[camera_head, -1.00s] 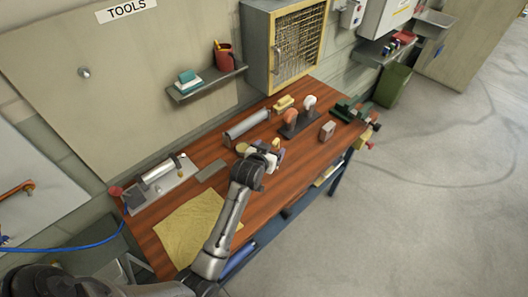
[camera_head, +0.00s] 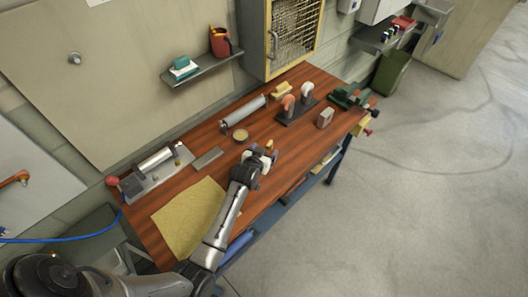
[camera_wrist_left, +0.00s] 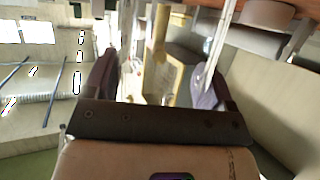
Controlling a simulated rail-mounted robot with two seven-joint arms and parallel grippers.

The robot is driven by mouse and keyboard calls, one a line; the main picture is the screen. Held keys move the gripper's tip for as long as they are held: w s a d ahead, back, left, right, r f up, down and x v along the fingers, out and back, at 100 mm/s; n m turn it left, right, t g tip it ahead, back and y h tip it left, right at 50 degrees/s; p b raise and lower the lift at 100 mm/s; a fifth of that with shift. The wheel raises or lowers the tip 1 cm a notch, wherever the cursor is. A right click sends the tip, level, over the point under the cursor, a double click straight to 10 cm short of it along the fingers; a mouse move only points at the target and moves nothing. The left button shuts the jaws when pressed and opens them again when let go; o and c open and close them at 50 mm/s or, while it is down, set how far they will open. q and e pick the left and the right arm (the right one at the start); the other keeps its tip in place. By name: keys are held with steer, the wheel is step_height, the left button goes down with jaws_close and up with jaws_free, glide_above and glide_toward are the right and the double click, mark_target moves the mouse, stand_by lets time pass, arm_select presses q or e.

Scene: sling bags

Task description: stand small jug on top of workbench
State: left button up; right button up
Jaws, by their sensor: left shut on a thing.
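My left gripper (camera_head: 268,153) is over the front middle of the wooden workbench top (camera_head: 290,143). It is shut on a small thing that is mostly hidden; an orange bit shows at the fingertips. In the left wrist view a yellowish upright shape stands between the two fingers of the gripper (camera_wrist_left: 155,80), too blurred to name. I cannot tell whether this is the small jug. A red jug-like vessel (camera_head: 219,43) stands upright on the wall shelf, far from the gripper. My right gripper is not in view.
A round tin (camera_head: 240,135), grey roller (camera_head: 243,113), stand with two knobs (camera_head: 297,108), grey block (camera_head: 325,118) and green vise (camera_head: 350,96) are on the bench. A yellow cloth (camera_head: 187,218) lies at the near left. Bare wood shows right of the gripper.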

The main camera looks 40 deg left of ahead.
arm_select(q)
steer(key=shift+f, duration=0.1)
steer(key=o, duration=0.9)
steer(key=shift+o, duration=0.2)
steer(key=shift+r, duration=0.2)
steer(key=p+v, duration=0.1)
steer(key=v, duration=1.1)
steer(key=s+d+f+m+g+h, duration=0.1)
steer(key=s+d+g, duration=0.2)
steer(key=s, duration=0.6)
steer(key=s+d+f+m+g+h, duration=0.1)
steer(key=s+d+m+g, duration=0.1)
steer(key=s, duration=0.7)
steer(key=s+d+f+m+g+h, duration=0.2)
steer(key=s+d+g, duration=0.2)
steer(key=s, duration=0.5)
steer(key=d, duration=0.2)
steer(key=shift+d, duration=0.35)
steer(key=shift+f, duration=0.1)
